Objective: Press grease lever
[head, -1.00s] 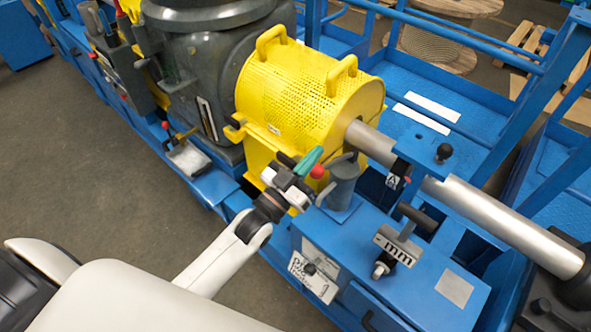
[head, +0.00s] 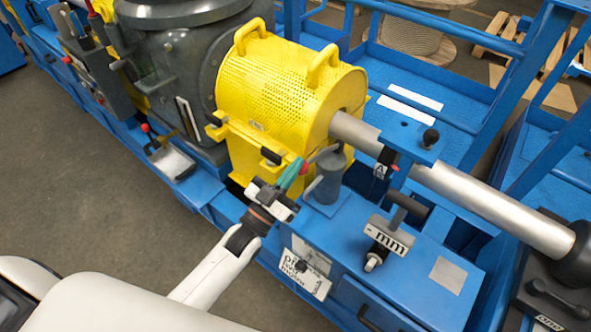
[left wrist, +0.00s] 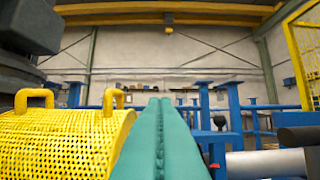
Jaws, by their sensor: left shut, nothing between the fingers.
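The grease pump is a grey upright cylinder (head: 329,178) on the blue frame, right of the yellow guard. Its grey lever (head: 325,153) reaches out to the left and ends in a red knob (head: 304,168). My left gripper (head: 296,168) has green fingers, shut and empty, with their tips right beside the knob. I cannot tell whether they touch it. In the left wrist view the shut fingers (left wrist: 160,135) fill the middle, and a small red spot, possibly the knob, shows at their right. My right gripper is not in view.
The yellow perforated guard (head: 287,90) with two handles stands close behind the gripper. A bare steel shaft (head: 480,203) runs right from it. A block marked "mm" (head: 389,235) sits on the blue deck. Open floor (head: 100,200) lies at the left.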

